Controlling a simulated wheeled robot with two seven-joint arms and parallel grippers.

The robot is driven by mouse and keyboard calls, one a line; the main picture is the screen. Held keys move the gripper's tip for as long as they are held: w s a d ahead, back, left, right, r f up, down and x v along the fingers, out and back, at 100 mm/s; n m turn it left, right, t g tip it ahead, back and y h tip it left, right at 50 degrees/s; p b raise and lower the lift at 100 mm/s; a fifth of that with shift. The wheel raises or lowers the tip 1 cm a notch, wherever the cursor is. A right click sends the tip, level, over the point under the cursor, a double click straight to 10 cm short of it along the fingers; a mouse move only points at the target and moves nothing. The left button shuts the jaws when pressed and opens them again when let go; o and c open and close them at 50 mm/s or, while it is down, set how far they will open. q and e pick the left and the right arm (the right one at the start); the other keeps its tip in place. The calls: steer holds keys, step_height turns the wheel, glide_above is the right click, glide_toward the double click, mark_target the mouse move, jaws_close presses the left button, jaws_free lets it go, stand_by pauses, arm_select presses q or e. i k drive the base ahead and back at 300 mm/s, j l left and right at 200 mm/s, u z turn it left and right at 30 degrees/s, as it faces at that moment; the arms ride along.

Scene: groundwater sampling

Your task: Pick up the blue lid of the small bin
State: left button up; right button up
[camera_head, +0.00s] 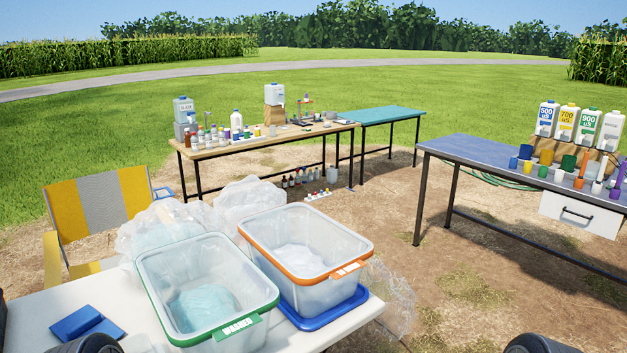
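A clear bin with an orange rim (305,249) stands on the white table at the front. A flat blue lid-like piece (322,312) shows under its right and front edges. I cannot tell for sure whether this is the task's lid, and most of it is hidden beneath the bin. A clear bin with a green rim (207,285), labelled "WASHED", stands to its left, with pale teal contents. Dark rounded parts, likely of my arms, show at the bottom edge. Neither gripper's fingers are visible.
A blue folded item (88,325) lies on the white table (62,300) at front left. Clear plastic bags (165,228) crowd behind the bins. A yellow-grey chair (98,202) stands at left. A blue-topped table (480,157) with bottles is at right; other tables stand farther back.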

mark_target(86, 320)
steer(key=u, duration=1.4)
